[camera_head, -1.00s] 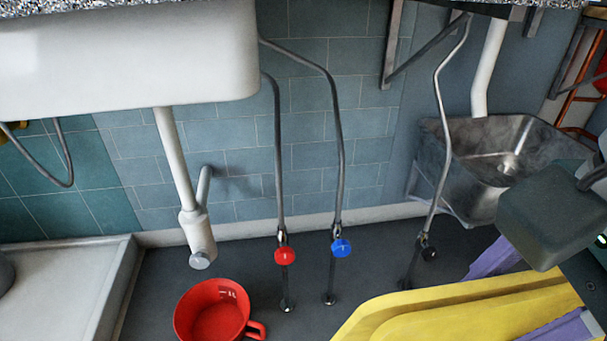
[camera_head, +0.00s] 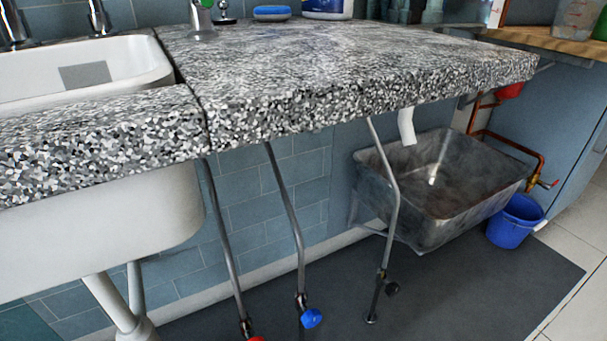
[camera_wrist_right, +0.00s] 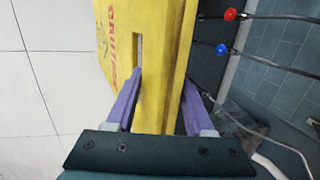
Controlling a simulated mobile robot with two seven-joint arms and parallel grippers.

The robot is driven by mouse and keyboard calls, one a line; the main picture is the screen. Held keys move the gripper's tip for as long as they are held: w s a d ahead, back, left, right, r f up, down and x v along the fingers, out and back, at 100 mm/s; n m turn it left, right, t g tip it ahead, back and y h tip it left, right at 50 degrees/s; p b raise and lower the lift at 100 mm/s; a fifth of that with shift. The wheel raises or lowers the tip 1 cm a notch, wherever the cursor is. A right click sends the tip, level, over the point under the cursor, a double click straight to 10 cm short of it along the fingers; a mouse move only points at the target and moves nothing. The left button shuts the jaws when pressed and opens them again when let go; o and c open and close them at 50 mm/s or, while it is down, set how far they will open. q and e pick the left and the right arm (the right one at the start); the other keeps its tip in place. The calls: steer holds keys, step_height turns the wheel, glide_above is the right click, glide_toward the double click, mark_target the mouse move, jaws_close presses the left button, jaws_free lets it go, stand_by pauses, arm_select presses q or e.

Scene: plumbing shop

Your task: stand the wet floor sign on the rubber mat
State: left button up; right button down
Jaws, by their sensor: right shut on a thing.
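The yellow wet floor sign (camera_wrist_right: 160,55) fills the middle of the right wrist view, with red lettering on its face and a slot near its edge. My right gripper (camera_wrist_right: 163,95) is shut on it, with one purple finger at the slot and the other along the far side. The sign looks folded, with two panels close together. The dark rubber mat (camera_head: 455,295) lies on the floor below the counter in the head view. Neither gripper nor the sign is in the head view.
A speckled counter (camera_head: 340,75) with a white sink (camera_head: 90,235) overhangs the mat. Pipes with a blue valve (camera_head: 311,318) come down to the floor. A metal basin (camera_head: 440,190) and a blue bucket (camera_head: 515,222) stand at the right. Pale tiles (camera_head: 580,310) are clear.

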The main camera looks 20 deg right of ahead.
steer(key=shift+w, duration=0.6)
steer(key=shift+w+b, duration=0.4)
steer(key=shift+w, duration=0.1)
steer(key=shift+w+f+b, duration=0.15)
steer(key=shift+w+b, duration=0.2)
steer(key=w+a+f+b, duration=0.1)
steer(key=w+f+b, duration=0.2)
steer(key=w+b, duration=0.6)
steer(key=w, duration=0.5)
steer(key=shift+w, duration=0.3)
steer(key=shift+a+f, duration=0.1)
